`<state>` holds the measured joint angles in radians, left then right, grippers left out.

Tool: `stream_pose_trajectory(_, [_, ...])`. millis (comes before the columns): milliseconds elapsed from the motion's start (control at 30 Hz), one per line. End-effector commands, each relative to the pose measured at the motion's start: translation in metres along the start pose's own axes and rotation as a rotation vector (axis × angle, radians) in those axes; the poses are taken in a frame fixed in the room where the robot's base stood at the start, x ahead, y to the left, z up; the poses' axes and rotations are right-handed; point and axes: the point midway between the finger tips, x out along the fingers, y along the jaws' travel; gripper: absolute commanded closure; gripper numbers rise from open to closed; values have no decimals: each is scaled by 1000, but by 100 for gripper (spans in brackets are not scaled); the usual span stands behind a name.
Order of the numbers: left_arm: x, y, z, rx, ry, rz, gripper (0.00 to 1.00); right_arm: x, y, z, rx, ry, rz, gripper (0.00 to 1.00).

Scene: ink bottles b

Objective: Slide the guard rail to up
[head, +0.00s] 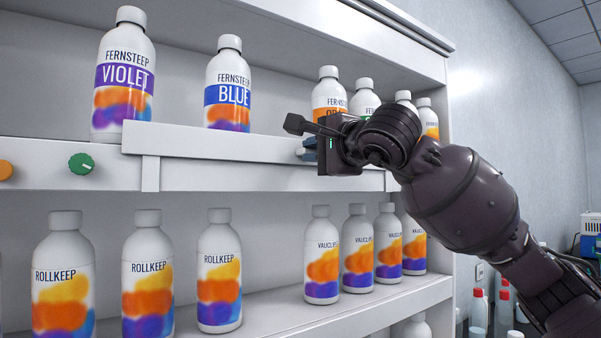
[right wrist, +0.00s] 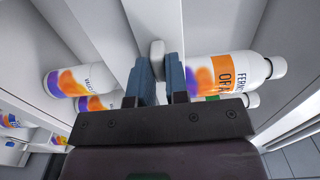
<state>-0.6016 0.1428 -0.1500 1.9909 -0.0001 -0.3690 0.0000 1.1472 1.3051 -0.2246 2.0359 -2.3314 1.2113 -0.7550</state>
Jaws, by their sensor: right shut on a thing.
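The white guard rail (head: 225,145) runs along the front of the upper shelf, before the feet of the bottles. It also shows in the right wrist view (right wrist: 150,18). My right gripper (head: 308,150) is at the rail toward its right part. In the right wrist view its two blue-grey fingers (right wrist: 160,78) are shut on a small pale handle (right wrist: 157,52) on the rail. The handle is hidden in the head view by the gripper. My left gripper is not in view.
Fernsteep bottles, violet (head: 124,75) and blue (head: 228,85) among them, stand on the upper shelf. Rollkeep (head: 148,275) and Vauclips bottles (head: 322,258) stand on the lower shelf. A green knob (head: 81,164) and an orange knob (head: 5,170) sit on the shelf front at left.

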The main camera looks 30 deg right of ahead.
Motion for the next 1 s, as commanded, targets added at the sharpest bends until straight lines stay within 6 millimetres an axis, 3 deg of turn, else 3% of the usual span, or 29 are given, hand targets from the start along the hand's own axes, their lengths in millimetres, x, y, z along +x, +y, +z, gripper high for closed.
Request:
stream_pose_trajectory(700, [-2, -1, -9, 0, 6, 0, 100, 0, -14, 0, 0, 1, -4, 100])
stream_pose_trajectory(733, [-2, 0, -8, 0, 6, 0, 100, 0, -14, 0, 0, 1, -3, 81])
stream_pose_trajectory(933, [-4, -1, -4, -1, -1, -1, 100, 0, -12, 0, 0, 1, -1, 50])
stream_pose_trajectory(1000, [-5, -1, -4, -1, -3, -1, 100, 0, -12, 0, 0, 1, -1, 49])
